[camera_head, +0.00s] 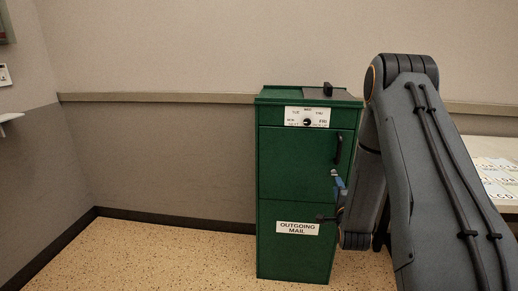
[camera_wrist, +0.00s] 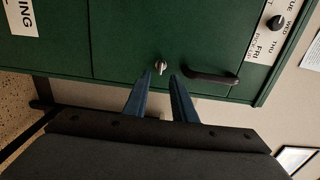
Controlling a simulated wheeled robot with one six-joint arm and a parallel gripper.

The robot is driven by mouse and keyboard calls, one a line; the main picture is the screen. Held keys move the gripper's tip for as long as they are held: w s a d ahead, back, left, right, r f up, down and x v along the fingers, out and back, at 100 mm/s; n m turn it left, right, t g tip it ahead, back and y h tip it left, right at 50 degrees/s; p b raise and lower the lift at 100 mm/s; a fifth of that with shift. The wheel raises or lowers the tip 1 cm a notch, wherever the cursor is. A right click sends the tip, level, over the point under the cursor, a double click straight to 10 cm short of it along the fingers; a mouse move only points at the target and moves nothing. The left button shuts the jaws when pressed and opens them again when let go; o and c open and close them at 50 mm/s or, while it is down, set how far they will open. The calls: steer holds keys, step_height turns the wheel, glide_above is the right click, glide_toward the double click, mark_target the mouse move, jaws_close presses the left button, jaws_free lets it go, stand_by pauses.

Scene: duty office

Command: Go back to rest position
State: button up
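My gripper (camera_wrist: 161,77) shows two blue fingers, held apart with nothing between them. The fingertips point at the front of a green mail cabinet (camera_head: 290,160). A small metal key or lock knob (camera_wrist: 160,66) on the cabinet's upper door lies just beyond the fingertips, in line with the gap; I cannot tell whether they touch it. In the head view my gripper (camera_head: 340,187) is small beside the cabinet's right front, partly hidden by my arm. A black door handle (camera_wrist: 212,77) is to the right of the fingers in the wrist view. The cabinet doors look closed.
The cabinet has a day dial (camera_head: 307,121), a black top handle (camera_head: 328,89) and an "OUTGOING MAIL" label (camera_head: 297,228). A table with papers (camera_head: 496,178) stands at the right, behind my arm. The speckled floor (camera_head: 150,265) left of the cabinet is clear.

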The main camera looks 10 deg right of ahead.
steer(key=s+a+r+n+g+y+p, duration=0.4)
steer(key=s+a+r+n+g+p, duration=0.3)
steer(key=s+a+n, duration=0.5)
steer(key=s+a+r+n+g+p, duration=0.1)
steer(key=s+a+r+n+g, duration=0.3)
steer(key=s, duration=0.9)
steer(key=s+a+r+n+g+y+p, duration=0.1)
steer(key=s+a+r+n+g, duration=0.4)
steer(key=s, duration=0.8)
steer(key=shift+a+g+p, duration=0.5)
steer(key=shift+g+p, duration=0.1)
steer(key=shift+p, duration=0.15)
steer(key=shift+r, duration=0.1)
